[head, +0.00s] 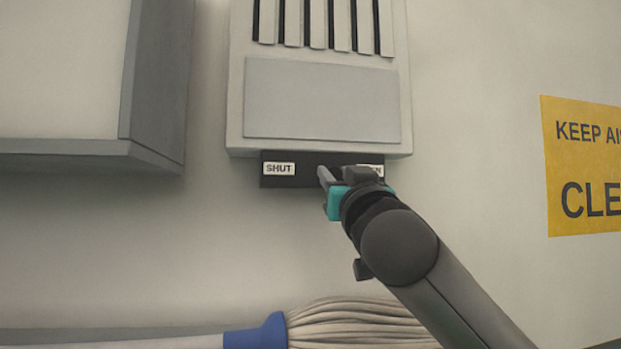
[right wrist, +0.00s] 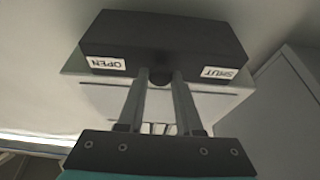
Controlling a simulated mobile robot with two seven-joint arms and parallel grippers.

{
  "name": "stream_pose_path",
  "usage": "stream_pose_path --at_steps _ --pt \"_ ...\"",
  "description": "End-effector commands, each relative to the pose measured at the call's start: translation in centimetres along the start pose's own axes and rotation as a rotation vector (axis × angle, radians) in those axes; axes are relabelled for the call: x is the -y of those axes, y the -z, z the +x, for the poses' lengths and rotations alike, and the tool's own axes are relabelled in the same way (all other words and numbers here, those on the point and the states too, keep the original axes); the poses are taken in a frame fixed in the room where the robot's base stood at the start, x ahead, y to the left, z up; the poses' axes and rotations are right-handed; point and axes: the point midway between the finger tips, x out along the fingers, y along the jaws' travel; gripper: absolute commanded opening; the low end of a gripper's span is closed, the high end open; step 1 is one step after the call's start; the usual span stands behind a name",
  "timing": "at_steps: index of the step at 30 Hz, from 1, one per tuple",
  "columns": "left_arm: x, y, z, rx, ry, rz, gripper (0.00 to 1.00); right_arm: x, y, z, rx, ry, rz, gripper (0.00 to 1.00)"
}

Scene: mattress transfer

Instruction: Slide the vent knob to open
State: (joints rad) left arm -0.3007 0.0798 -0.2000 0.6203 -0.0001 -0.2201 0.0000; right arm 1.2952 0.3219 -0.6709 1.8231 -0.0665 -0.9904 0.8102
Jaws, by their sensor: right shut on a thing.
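The wall vent (head: 322,98) has dark slots above and a plain plate below. Under it is a black slider strip (head: 308,170) with a SHUT label (head: 279,169) at the left and an OPEN label at the right, partly hidden by my gripper. My right gripper (head: 338,176) is at the strip, right of its middle. In the right wrist view the small dark knob (right wrist: 160,77) sits between the two fingertips, near mid-strip, between the OPEN label (right wrist: 105,63) and the SHUT label (right wrist: 217,73). The gripper is shut on the knob. My left gripper is not in view.
A grey cabinet (head: 155,85) juts out at the upper left. A yellow sign (head: 583,165) is on the wall at the right. A mop head (head: 350,325) with a blue collar (head: 258,333) lies below. The wall beside the strip is clear.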

Motion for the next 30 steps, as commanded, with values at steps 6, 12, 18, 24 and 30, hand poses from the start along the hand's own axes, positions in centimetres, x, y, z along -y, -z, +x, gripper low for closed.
stream_pose_path --at_steps 6,12,18,24,30 --pt "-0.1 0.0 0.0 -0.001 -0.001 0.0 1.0 -3.6 -0.1 0.0 0.001 -0.006 -0.002 0.0" --pt "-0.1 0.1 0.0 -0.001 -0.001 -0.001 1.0 -3.9 0.0 0.0 0.001 -0.007 -0.003 0.0" --pt "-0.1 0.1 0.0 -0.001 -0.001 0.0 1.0 -3.9 0.0 0.0 0.001 -0.009 -0.003 0.42" --pt "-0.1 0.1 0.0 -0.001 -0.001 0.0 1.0 -3.8 0.0 0.0 0.0 -0.007 -0.003 0.64" --pt "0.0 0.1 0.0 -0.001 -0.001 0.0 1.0 -3.7 0.0 0.0 -0.001 -0.004 -0.002 0.64"
